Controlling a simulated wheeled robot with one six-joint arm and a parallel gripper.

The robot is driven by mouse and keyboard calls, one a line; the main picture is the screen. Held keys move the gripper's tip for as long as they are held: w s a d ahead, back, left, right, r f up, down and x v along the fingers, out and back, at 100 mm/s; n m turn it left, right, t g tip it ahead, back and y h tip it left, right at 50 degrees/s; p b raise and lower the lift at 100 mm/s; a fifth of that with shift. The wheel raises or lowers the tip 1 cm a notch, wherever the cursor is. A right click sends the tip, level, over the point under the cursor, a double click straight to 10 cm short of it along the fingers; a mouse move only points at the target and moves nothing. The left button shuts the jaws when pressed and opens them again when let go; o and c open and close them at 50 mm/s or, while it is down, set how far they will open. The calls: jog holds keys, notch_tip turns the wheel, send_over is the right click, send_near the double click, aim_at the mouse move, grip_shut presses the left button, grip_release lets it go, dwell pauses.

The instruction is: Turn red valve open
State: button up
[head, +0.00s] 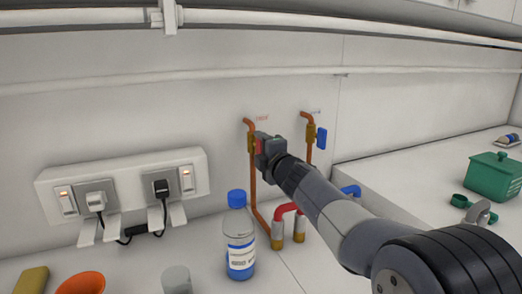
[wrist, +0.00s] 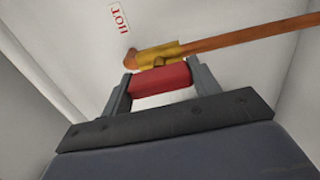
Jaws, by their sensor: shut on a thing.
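The red valve handle (wrist: 160,79) sits between the two fingers of my gripper (wrist: 158,92) in the wrist view. The fingers are shut on it, one on each side. The handle joins a brass valve body (wrist: 157,55) on a copper pipe (wrist: 235,38). In the head view my gripper (head: 262,147) is at the left copper pipe (head: 253,185), and only a little of the red handle (head: 259,146) shows beside it. The rest of the handle is hidden by the gripper. A red HOT label (wrist: 119,18) is on the wall by the valve.
A blue valve handle (head: 321,138) is on the right pipe. A blue-capped bottle (head: 238,240) stands left of my arm. A socket strip (head: 130,195) is on the wall; a green box (head: 495,177) is far right.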

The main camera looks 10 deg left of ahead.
jog(key=o, duration=1)
jog(key=b+v, duration=0.1)
jog(key=v, duration=1)
jog(key=shift+w+a, duration=0.1)
jog(key=p+x, duration=0.1)
jog(key=x, duration=0.9)
jog(key=shift+w+a, duration=0.25)
jog(key=shift+w, duration=0.05)
